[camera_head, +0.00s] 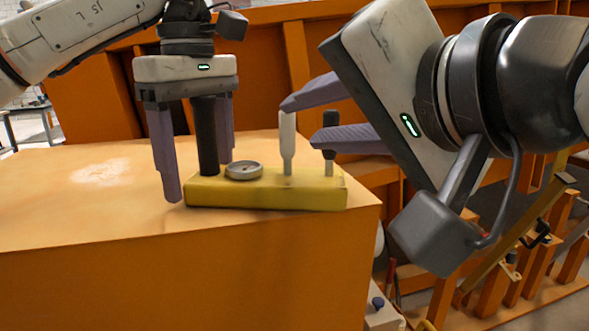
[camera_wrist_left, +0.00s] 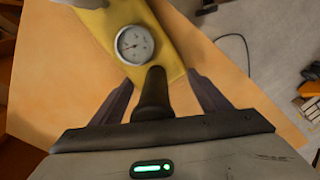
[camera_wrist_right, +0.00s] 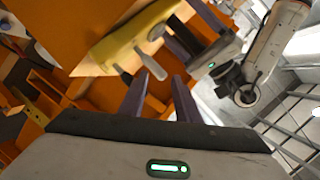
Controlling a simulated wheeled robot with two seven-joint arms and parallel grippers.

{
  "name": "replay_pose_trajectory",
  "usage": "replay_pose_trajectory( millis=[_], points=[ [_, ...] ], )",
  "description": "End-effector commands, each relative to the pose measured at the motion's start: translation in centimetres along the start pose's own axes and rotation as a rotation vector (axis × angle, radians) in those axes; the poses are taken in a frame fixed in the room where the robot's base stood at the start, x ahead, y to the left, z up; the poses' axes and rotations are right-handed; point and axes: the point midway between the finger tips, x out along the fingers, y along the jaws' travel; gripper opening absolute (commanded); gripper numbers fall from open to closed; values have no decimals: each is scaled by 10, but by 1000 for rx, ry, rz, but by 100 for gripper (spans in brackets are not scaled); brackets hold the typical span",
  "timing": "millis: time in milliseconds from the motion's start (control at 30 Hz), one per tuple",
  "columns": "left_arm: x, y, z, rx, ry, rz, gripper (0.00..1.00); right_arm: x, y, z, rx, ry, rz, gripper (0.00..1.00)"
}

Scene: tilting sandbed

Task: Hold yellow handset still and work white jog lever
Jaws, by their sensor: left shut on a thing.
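The yellow handset (camera_head: 265,197) lies on the orange bench top, with a round gauge (camera_head: 244,170) on it. My left gripper (camera_head: 200,172) points down with its fingers on either side of the black upright grip (camera_head: 207,135) at the handset's left end, and is shut on it. That grip also shows between the fingers in the left wrist view (camera_wrist_left: 153,95). The white jog lever (camera_head: 287,142) stands upright right of the gauge. My right gripper (camera_head: 299,122) is open and empty, its fingertips close to the white lever; it lies just ahead of them in the right wrist view (camera_wrist_right: 151,64).
A thin black-topped lever (camera_head: 330,120) stands right of the white one, partly behind the right gripper's lower finger. The bench top (camera_head: 70,215) is clear to the left, and its right edge is close to the handset. Orange ribbed walls stand behind.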

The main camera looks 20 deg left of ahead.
Motion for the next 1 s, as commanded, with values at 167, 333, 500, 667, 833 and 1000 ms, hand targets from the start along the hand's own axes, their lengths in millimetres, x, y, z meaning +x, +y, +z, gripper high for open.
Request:
replay_pose_trajectory(
  millis=[167, 333, 500, 667, 833, 1000],
  points=[
    [0, 0, 0, 0, -1, 1, 36, -1, 1, 0, -65, 5, -9, 0],
    [-1, 0, 0, 0, -1, 1, 36, -7, 5, 1, -344, 31, -41, 0],
    [-1, 0, 0, 0, -1, 1, 36, -16, 10, 4, -759, 78, -79, 0],
    [-1, 0, 0, 1, -1, 1, 36, -25, 14, 12, -1159, 133, -105, 0],
    [-1, 0, 0, 0, -1, 1, 36, -36, 18, 22, -1584, 203, -121, 0],
    [-1, 0, 0, 1, -1, 1, 36, -48, 22, 36, -1992, 284, -123, 0]
  ],
)
